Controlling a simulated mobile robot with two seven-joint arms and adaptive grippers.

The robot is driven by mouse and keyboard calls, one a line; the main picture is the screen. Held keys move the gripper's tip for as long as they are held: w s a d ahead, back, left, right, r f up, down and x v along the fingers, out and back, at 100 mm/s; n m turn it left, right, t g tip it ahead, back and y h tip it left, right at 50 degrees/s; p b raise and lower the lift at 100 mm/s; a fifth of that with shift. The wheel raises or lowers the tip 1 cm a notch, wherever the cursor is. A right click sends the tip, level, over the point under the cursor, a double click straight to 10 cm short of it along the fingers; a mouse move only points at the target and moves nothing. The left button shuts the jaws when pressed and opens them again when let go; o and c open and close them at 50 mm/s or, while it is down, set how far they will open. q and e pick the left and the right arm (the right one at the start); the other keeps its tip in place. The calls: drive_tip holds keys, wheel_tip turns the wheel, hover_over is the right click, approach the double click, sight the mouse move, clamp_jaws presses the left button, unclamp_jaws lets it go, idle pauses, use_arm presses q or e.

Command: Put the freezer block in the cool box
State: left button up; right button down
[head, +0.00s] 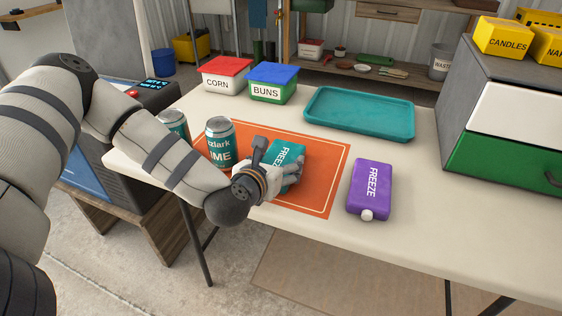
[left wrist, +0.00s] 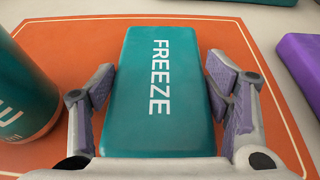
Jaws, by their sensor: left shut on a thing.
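A teal freezer block (head: 288,154) marked FREEZE lies on the orange mat (head: 325,175) on the table. My left gripper (head: 275,178) is shut on it, and its fingers hide the block's near part. In the left wrist view the teal block (left wrist: 163,95) sits between the two purple-padded fingers (left wrist: 162,85), one on each long side. A purple freezer block (head: 370,186), also marked FREEZE, lies right of the mat. A dark box with a lit display (head: 153,92) stands left of the table and may be the cool box; my arm hides much of it. My right gripper is not in view.
Two drink cans (head: 220,143) stand left of the gripper, one partly hidden. CORN (head: 225,76) and BUNS (head: 270,82) tubs and a teal tray (head: 360,113) are behind. A drawer unit (head: 510,115) stands at the right. The table's front right is clear.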

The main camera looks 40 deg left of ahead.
use_arm(q)
drive_tip(key=shift+s+r, duration=0.15)
drive_tip(key=shift+r, duration=0.05)
drive_tip(key=shift+f, duration=0.25)
drive_tip(key=o, duration=1.5)
drive_tip(key=shift+o, duration=0.2)
